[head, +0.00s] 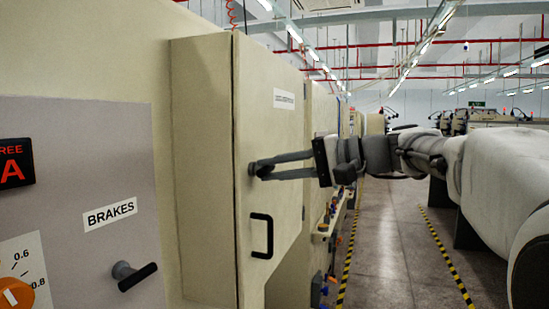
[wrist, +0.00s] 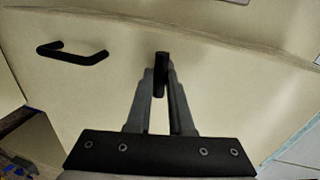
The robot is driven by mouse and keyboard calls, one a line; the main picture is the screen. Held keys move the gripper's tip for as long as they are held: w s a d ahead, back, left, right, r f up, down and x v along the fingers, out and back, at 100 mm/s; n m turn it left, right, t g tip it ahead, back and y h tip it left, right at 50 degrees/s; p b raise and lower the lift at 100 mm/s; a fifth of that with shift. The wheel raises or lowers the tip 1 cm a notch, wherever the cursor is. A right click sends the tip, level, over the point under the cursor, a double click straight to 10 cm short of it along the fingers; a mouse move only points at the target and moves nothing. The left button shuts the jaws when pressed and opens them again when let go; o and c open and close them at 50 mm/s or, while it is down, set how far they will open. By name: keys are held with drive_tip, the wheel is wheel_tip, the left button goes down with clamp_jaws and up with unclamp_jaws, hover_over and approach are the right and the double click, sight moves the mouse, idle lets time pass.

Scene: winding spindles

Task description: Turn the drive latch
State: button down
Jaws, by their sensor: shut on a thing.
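The drive latch is a small black bar (wrist: 161,62) on the cream cabinet door (head: 268,110). In the wrist view it stands roughly upright between my fingertips, its upper end showing above them. My gripper (head: 258,168) reaches in from the right in the head view, its two grey fingers closed on the latch close to the door face. It also shows in the wrist view (wrist: 160,85), the fingers converging on the bar. In the head view the fingers mostly cover the latch. The door looks closed.
A black pull handle (head: 262,235) sits on the door below the latch; the wrist view shows it at left (wrist: 72,52). A grey panel with a "BRAKES" label (head: 110,214) and a black T-handle (head: 133,275) stands at left. An open aisle (head: 400,250) with striped floor lines runs right.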

drive_tip(key=shift+m+p, duration=0.3)
drive_tip(key=shift+m, duration=0.1)
drive_tip(key=c, duration=0.8)
unclamp_jaws()
drive_tip(key=v, duration=1.7)
drive_tip(key=shift+d+r, duration=0.1)
drive_tip(key=shift+d, duration=0.15)
